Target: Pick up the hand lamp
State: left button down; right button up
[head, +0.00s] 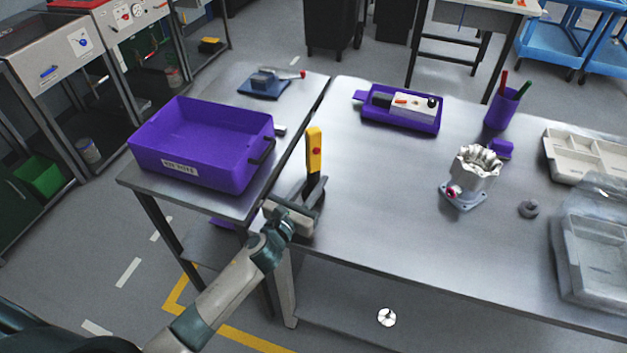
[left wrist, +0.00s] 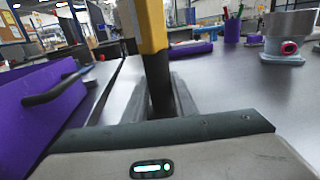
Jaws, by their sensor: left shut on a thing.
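The hand lamp (head: 314,152) is yellow with a red button and a black lower part. It stands about upright at the left edge of the right-hand table. My left gripper (head: 308,193) is shut on its black lower part. In the left wrist view the lamp (left wrist: 152,30) rises between the fingers of my left gripper (left wrist: 165,100), and its top is cut off by the frame. I cannot tell whether the lamp's lower end touches the table. My right gripper is not in view.
A purple bin (head: 190,150) stands on the left table. A machined housing (head: 470,178), a purple tray (head: 403,122), a purple pen cup (head: 501,108) and pale trays (head: 580,155) are on the right table (head: 385,210). The table's middle is clear.

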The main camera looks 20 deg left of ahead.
aim_at(312, 175)
pick_arm(q)
jog(key=r, duration=0.4)
jog(key=shift+d, duration=0.2)
jog(key=s+d+r, duration=0.3)
jog(key=d+r, duration=0.3)
jog(key=d, duration=0.4)
jog(key=shift+s+d+r+b, duration=0.3)
jog(key=shift+s+d+b, duration=0.05)
jog(key=shift+b, duration=0.1)
jog(key=shift+r, duration=0.1)
